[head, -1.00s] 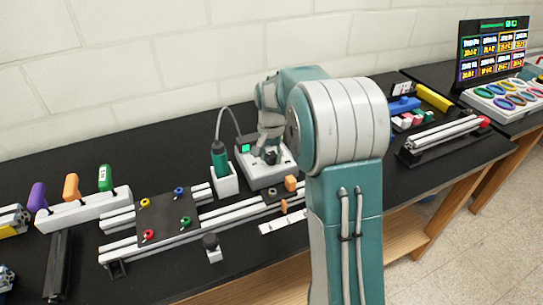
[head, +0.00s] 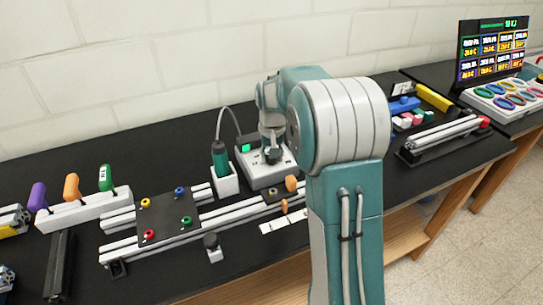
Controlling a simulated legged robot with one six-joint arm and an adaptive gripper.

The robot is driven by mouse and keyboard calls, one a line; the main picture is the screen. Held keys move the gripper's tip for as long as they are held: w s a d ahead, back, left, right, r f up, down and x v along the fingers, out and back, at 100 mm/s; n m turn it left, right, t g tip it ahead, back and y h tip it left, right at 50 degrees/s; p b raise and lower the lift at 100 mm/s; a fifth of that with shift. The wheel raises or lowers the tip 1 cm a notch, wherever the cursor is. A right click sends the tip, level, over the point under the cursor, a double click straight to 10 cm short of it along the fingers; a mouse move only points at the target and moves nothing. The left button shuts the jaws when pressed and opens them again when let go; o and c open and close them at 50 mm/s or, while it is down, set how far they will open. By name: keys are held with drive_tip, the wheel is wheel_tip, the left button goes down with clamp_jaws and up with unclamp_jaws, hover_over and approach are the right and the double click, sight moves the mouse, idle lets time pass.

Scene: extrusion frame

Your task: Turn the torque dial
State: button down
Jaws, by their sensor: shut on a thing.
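The torque dial (head: 272,155) is a small dark knob on top of a light grey control box (head: 258,177) near the middle of the bench. The box carries a small green display (head: 244,148) at its upper left. My gripper (head: 272,146) points down over the box and is shut on the dial. My arm hides the right part of the box, and the fingertips are small and partly hidden.
A green electric driver (head: 220,158) stands in a white holder (head: 225,181) left of the box, its cable looping to the box. An extrusion frame with a dark plate (head: 168,215) lies in front. Coloured-handled tools (head: 72,186) stand in a rack at left.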

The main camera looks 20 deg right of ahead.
drive_tip(key=shift+n, duration=0.9)
drive_tip(key=shift+f, duration=0.1)
drive_tip(key=shift+c, duration=1.3)
unclamp_jaws()
drive_tip(key=shift+w, duration=0.1)
wheel_tip(320, 180, up, 12)
drive_tip(key=shift+a, duration=0.1)
